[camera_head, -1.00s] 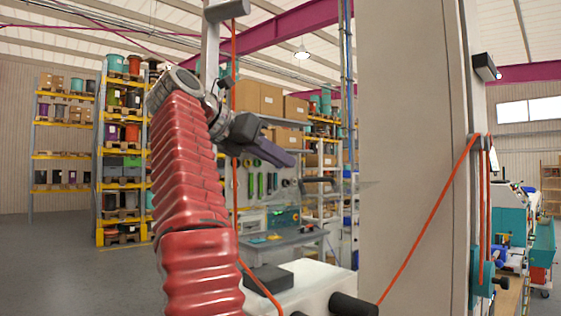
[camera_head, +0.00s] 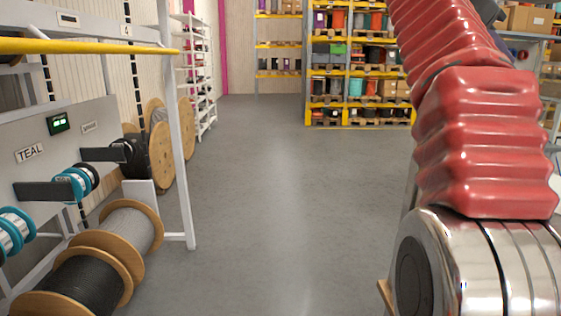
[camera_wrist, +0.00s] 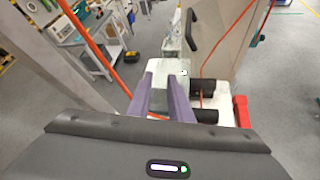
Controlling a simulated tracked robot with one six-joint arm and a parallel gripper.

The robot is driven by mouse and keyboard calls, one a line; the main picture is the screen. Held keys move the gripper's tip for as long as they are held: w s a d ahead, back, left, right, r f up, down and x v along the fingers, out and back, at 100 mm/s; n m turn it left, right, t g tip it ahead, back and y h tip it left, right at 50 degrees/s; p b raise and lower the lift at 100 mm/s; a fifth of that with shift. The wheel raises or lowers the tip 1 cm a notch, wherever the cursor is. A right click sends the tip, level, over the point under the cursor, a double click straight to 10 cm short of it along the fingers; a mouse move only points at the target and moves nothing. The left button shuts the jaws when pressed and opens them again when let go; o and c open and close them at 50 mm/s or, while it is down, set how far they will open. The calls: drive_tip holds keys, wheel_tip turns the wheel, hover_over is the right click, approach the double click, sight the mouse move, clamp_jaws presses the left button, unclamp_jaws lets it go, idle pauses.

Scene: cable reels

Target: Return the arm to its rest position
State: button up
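My arm, in a red ribbed sleeve (camera_head: 478,130) with a shiny metal joint (camera_head: 470,270), fills the right side of the head view. Its upper end runs out of the top of that view, and my gripper is not seen there. In the wrist view my gripper (camera_wrist: 160,78) shows two purple fingers standing apart. The gap between them looks empty, with a pale surface beyond. The gripper appears above my white body, near an orange cable (camera_wrist: 105,68).
At left in the head view, a rack with a yellow bar (camera_head: 90,46) holds teal reels (camera_head: 72,184). Wooden cable drums (camera_head: 140,228) stand below and behind it. Clear grey floor (camera_head: 285,190) runs back to yellow shelving (camera_head: 357,124). A grey post (camera_wrist: 52,62) is at left in the wrist view.

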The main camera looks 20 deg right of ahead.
drive_tip(key=w+a+f+m+t+y, duration=0.2)
drive_tip(key=a+f+m+t+y, duration=0.1)
drive_tip(key=a+f, duration=0.75)
drive_tip(key=w+a+f+m+t+y, duration=0.2)
drive_tip(key=a+f+y, duration=0.1)
drive_tip(key=a+f, duration=0.7)
drive_tip(key=s+a+f+m+y, duration=0.2)
drive_tip(key=a+f, duration=0.4)
drive_tip(key=f, duration=0.3)
drive_tip(key=s+a+f+m+y, duration=0.2)
drive_tip(key=s+a+f+m, duration=0.2)
drive_tip(key=f, duration=0.5)
drive_tip(key=s+a+f+m+y, duration=0.2)
drive_tip(key=s+a+f, duration=0.4)
drive_tip(key=f, duration=0.4)
drive_tip(key=shift+s+a+m, duration=0.15)
drive_tip(key=shift+a+m, duration=0.55)
drive_tip(key=shift+a, duration=0.1)
drive_tip(key=shift+s, duration=0.1)
